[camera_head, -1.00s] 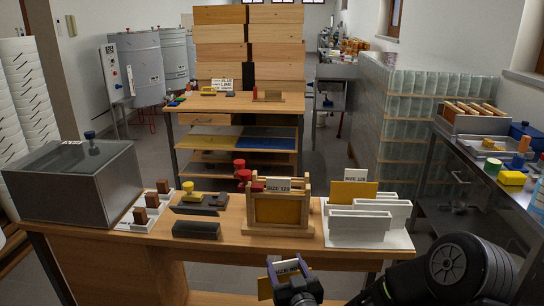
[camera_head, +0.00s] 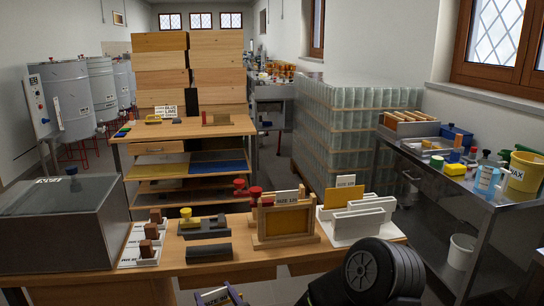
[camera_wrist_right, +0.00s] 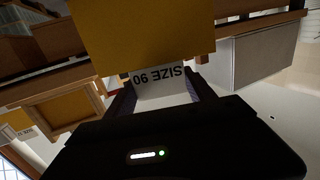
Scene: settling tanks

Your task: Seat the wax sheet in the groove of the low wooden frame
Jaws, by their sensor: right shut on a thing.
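My right gripper (camera_head: 222,298) is at the bottom edge of the head view, in front of the table. It is shut on a yellow wax sheet (camera_wrist_right: 150,35) by a white tab reading "SIZE 90", plain in the right wrist view. A wooden frame (camera_head: 262,244) with short posts stands upright on the front table, with a dark yellow panel and a size label. It also shows at the left of the wrist view (camera_wrist_right: 32,113). The held sheet is apart from it. The frame's groove cannot be made out. My left gripper is not in view.
A white rack (camera_head: 372,229) with a labelled yellow sheet (camera_head: 346,196) stands right of the frame. Dark blocks (camera_head: 208,252), a white tray of brown blocks (camera_head: 128,254) and a grey tank (camera_head: 60,225) lie left. A steel bench (camera_head: 440,190) stands at the right.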

